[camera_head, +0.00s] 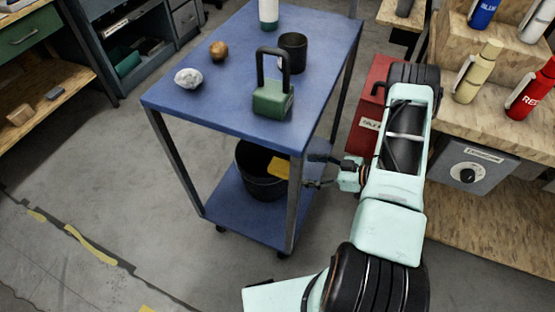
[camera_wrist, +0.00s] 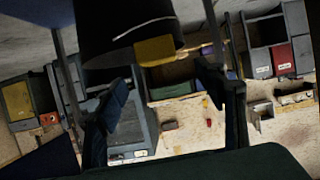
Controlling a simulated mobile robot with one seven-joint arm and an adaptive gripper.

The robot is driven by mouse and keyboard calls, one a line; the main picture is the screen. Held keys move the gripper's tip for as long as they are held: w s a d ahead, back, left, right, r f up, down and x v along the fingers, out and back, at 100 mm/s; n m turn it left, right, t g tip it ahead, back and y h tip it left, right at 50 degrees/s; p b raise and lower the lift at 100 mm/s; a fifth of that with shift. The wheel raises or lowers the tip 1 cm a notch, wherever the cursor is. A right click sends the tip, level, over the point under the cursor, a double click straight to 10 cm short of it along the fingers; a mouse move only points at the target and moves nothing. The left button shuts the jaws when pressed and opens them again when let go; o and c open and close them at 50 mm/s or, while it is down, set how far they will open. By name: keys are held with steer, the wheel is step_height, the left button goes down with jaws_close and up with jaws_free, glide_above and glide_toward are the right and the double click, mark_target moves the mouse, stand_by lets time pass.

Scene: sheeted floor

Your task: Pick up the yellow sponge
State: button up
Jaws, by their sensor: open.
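The yellow sponge (camera_head: 280,167) is at the black bucket (camera_head: 256,178) on the cart's lower shelf, partly behind a cart leg. In the wrist view, the sponge (camera_wrist: 155,50) shows against the lower edge of the dark bucket (camera_wrist: 105,30); I cannot tell whether it rests on the rim or inside. My gripper (camera_head: 316,171) is open just right of the sponge, beside the cart leg. In the wrist view, my gripper's two dark fingers (camera_wrist: 162,88) stand apart, with the sponge above the gap and nothing between them.
The blue cart (camera_head: 185,110) has its top above the sponge and a front leg (camera_head: 295,203) near my gripper. A green padlock-like block (camera_head: 273,98), a black cup (camera_head: 292,53) and stones stand on top. A red box (camera_head: 370,110) and wooden shelving (camera_head: 490,225) are at right.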

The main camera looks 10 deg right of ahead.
mark_target(281, 165)
steer(key=b+x, duration=0.2)
steer(key=x, duration=0.8)
steer(key=shift+w+a+f, duration=0.15)
steer(key=shift+w+a, duration=0.05)
steer(key=c, duration=1.3)
steer(key=shift+r, duration=0.55)
steer(key=shift+c, duration=0.2)
step_height(281, 165, up, 2)
steer(key=shift+r+p, duration=0.15)
steer(key=shift+p, duration=0.3)
steer(key=s+r, duration=0.1)
steer(key=s+d+r+p, duration=0.1)
steer(key=r, duration=0.1)
steer(key=s+d+r+p, duration=0.1)
steer(key=s+r, duration=0.1)
steer(key=shift+r, duration=0.25)
steer(key=s+d+r+p, duration=0.1)
steer(key=s+d+r, duration=0.2)
steer(key=s, duration=0.6)
steer(key=shift+r+p, duration=0.4)
steer(key=shift+r, duration=0.2)
